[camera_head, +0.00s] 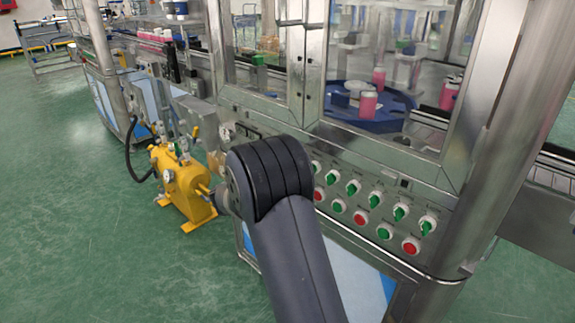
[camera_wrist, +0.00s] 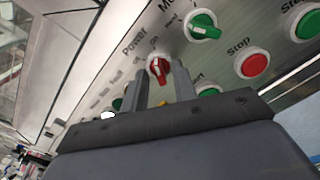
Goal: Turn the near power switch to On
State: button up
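The power switch (camera_wrist: 158,69) is a red rotary knob on a white ring, under the printed word "Power" in the wrist view. On and Off marks show small beside it; its exact setting is hard to read. My gripper (camera_wrist: 161,72) shows two grey fingers, set apart, with tips at either side of the red knob. A gap shows between the fingers, and I see no clear contact with the knob. In the head view my arm covers the gripper, and I cannot pick out the power switch there.
A green selector knob (camera_wrist: 202,26) and a red Stop button (camera_wrist: 252,64) sit close to the right. The head view shows the steel control panel (camera_head: 375,246) with several knobs and buttons. A yellow pump unit (camera_head: 188,188) stands left of my arm.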

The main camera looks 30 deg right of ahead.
jog(key=v, duration=1)
jog(key=shift+s+a, duration=0.15)
jog(key=shift+a, duration=0.25)
jog(key=shift+d, duration=0.1)
jog(key=x, duration=1)
jog(key=shift+d, duration=0.3)
jog(key=s+a+n+p, duration=0.1)
jog(key=a+n+p, duration=0.2)
jog(key=n+p, duration=0.1)
jog(key=s+a+n+p, duration=0.1)
jog(key=a+n+p, duration=0.2)
jog(key=p, duration=0.3)
jog(key=s+a+n+p, duration=0.1)
jog(key=a+n+p, duration=0.3)
jog(key=n+p, duration=0.1)
jog(key=shift+s+p, duration=0.15)
jog(key=shift+p, duration=0.25)
dwell(1.7)
